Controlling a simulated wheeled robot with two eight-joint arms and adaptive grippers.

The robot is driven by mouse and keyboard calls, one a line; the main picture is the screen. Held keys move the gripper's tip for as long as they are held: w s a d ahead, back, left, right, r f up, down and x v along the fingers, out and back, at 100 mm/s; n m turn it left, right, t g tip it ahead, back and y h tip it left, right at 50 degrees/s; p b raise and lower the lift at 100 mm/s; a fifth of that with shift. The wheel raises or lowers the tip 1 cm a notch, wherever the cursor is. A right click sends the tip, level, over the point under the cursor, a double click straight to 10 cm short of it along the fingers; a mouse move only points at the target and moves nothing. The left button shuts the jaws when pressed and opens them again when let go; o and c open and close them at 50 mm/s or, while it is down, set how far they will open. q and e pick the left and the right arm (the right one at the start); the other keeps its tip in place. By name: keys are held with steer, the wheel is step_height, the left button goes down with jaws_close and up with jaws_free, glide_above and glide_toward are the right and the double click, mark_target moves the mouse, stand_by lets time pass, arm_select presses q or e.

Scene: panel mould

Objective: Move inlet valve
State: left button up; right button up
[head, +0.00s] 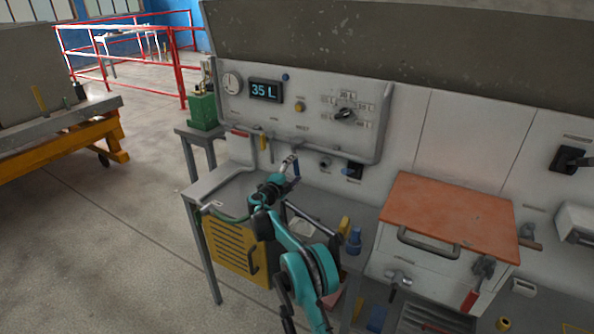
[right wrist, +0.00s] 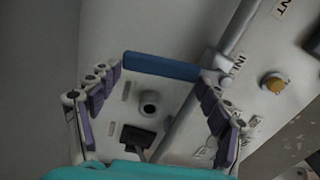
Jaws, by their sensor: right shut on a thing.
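The inlet valve shows as a blue lever handle (right wrist: 160,66) in the right wrist view, beside a pipe and a partly hidden label starting "INL". My right gripper (right wrist: 160,80) has its fingers at both ends of this handle and is shut on it. In the head view my right gripper (head: 291,163) is at the lower part of the panel, and a bit of the blue handle (head: 296,169) shows by its fingers. The rest of the valve is hidden by the gripper. My left gripper is not in view.
The grey panel carries a round gauge (head: 232,82), a display (head: 265,91) reading 35 L, a yellow knob (head: 300,106) and a black selector (head: 345,114). A pipe (head: 377,140) runs along its lower right. An orange-topped cabinet (head: 455,212) stands at the right.

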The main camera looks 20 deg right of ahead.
steer(key=shift+w, duration=0.1)
stand_by(0.3)
steer(key=o, duration=1.7)
steer(key=v, duration=1.2)
steer(key=shift+c, duration=0.2)
